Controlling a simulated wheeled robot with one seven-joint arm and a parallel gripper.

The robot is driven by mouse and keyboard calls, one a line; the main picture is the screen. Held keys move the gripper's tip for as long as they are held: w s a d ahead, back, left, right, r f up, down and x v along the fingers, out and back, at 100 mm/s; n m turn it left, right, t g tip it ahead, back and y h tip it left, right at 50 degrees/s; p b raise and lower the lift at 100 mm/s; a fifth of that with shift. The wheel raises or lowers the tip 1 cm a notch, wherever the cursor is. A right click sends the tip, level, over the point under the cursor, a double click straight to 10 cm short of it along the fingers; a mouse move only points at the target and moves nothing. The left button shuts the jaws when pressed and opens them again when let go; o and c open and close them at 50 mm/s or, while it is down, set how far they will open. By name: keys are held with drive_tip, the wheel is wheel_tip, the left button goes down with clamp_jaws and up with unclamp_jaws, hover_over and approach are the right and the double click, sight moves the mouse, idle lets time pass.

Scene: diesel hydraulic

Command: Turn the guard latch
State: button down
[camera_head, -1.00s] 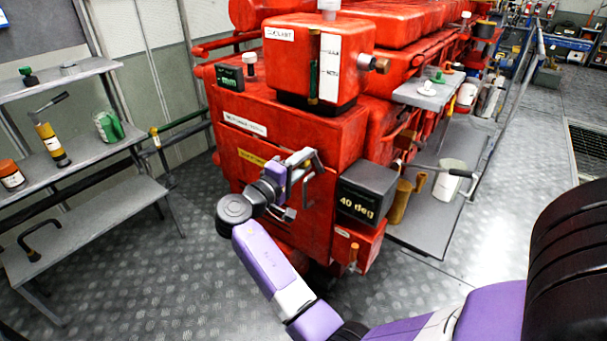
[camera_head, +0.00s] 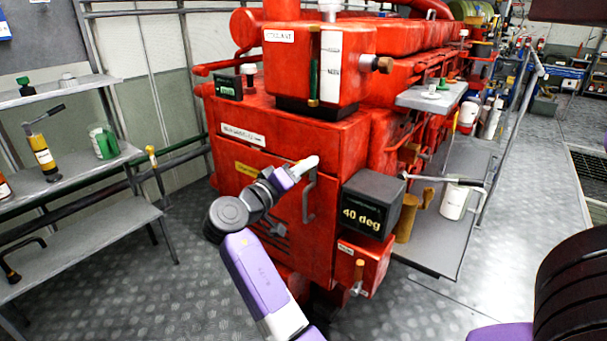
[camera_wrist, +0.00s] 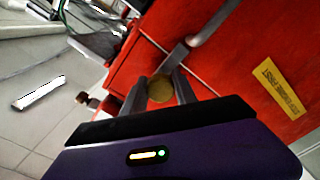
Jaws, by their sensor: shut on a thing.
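The guard is the red front panel (camera_head: 240,195) of the engine, with a grey bar handle (camera_head: 309,200) and a yellow label (camera_head: 250,170). In the wrist view the label (camera_wrist: 278,88) reads "STOP ENGINE FIRST", and the grey handle (camera_wrist: 208,25) shows at the top. My gripper (camera_head: 297,170) is at the panel's upper right, close to the handle's top. In the wrist view its two fingers are shut on a round brass-coloured knob (camera_wrist: 160,89), which I take as the guard latch. A flat grey bar (camera_wrist: 176,56) lies just beyond it. The latch's angle is unclear.
A black box reading "40 deg" (camera_head: 366,205) sticks out right of the handle. A small red box (camera_head: 363,264) with a valve is below it. A grey shelf (camera_head: 75,240) with tools stands at left. The floor between (camera_head: 185,290) is open.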

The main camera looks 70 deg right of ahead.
idle(0.4)
drive_tip(key=c, duration=1)
unclamp_jaws()
drive_tip(key=v, duration=0.8)
drive_tip(key=shift+w, duration=0.1)
